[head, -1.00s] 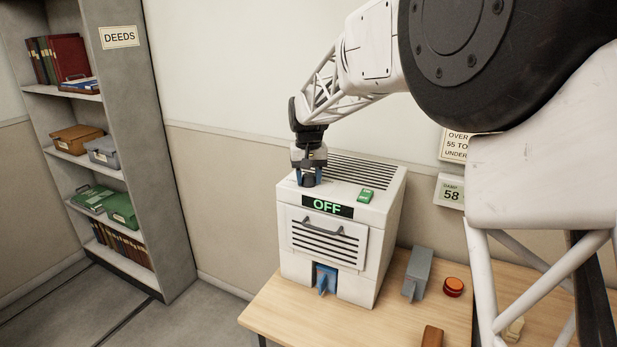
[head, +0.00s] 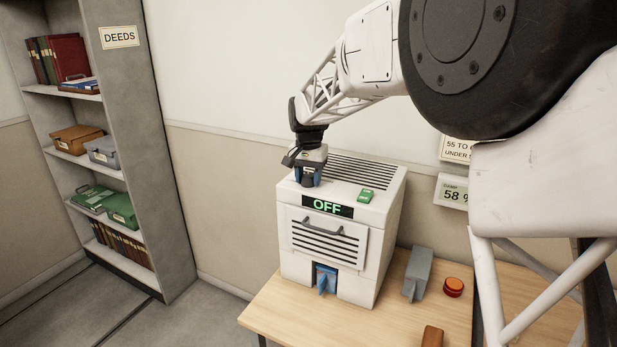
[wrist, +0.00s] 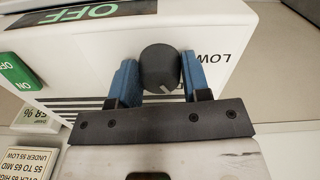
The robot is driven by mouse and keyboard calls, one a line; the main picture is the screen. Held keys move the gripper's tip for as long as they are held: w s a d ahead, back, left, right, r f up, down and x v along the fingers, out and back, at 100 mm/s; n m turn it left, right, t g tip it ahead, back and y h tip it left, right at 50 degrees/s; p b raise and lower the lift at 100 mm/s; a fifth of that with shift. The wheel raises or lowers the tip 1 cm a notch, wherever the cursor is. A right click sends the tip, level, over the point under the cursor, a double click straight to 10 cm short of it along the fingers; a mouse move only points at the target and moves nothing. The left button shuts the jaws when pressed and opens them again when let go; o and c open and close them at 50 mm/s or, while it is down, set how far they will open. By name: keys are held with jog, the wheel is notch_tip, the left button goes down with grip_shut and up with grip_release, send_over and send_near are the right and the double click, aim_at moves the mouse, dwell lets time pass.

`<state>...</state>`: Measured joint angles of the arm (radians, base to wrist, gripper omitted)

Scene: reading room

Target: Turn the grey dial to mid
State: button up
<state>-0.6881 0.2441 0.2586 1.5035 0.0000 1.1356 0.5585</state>
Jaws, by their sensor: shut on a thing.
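The dark grey dial (wrist: 160,68) sits on top of a white box-shaped machine (head: 385,205), near its front left corner. My gripper (head: 311,180) points down over it. In the wrist view my gripper's blue fingers (wrist: 158,78) are shut on the dial, one on each side. A short white mark shows on the dial's edge, towards the gripper's base. The label "LOW" (wrist: 208,56) is printed beside the dial, partly covered by a finger. In the head view the fingers mostly hide the dial. The machine's display (head: 327,206) reads OFF.
A green ON/OFF switch (head: 367,195) is on the machine's top. A wall display (head: 453,192) reads damp 58 %. A card (wrist: 40,163) lists 55 to 65 as MID.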

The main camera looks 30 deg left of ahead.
aim_at(309, 175)
jog(key=o, duration=0.9)
jog(key=shift+r, duration=0.1)
jog(key=shift+r, duration=3.85)
